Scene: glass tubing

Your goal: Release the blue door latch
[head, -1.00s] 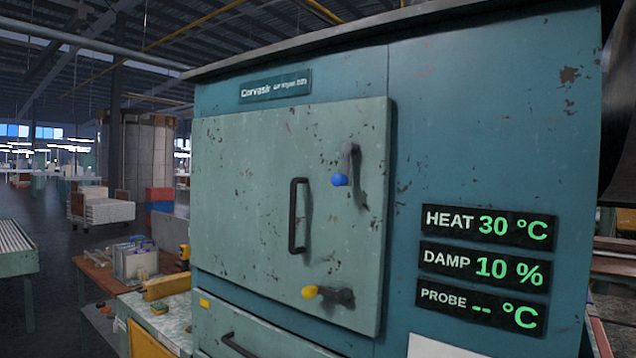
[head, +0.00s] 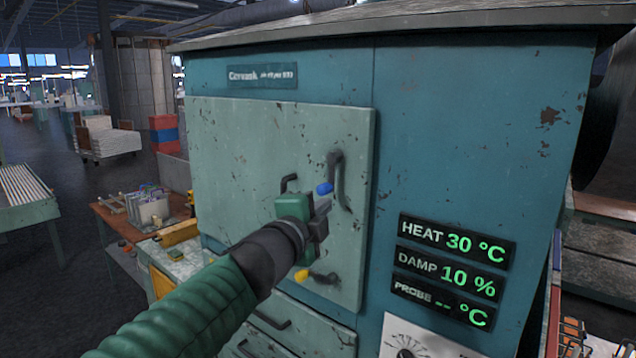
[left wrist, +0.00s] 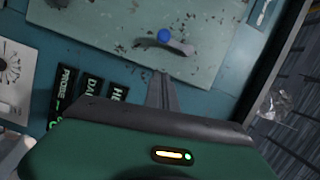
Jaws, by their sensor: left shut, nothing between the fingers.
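The blue latch knob (head: 324,188) sits on the light green oven door (head: 250,130), with its dark lever (head: 338,180) upright beside it. The door looks closed. My left gripper (head: 324,207) is shut and empty, just below the blue knob in the head view. In the left wrist view the blue knob (left wrist: 164,35) and its lever (left wrist: 180,48) lie beyond my shut left fingers (left wrist: 161,76), with a gap in the picture; I cannot tell how deep it is. A yellow latch knob (head: 301,275) is lower on the door. My right gripper is out of view.
My left arm and gripper hide most of the black door handle (head: 289,182). A display panel (head: 452,240) is to the right of the door. Drawers (head: 290,325) lie below. A cluttered side table (head: 135,222) stands at the left.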

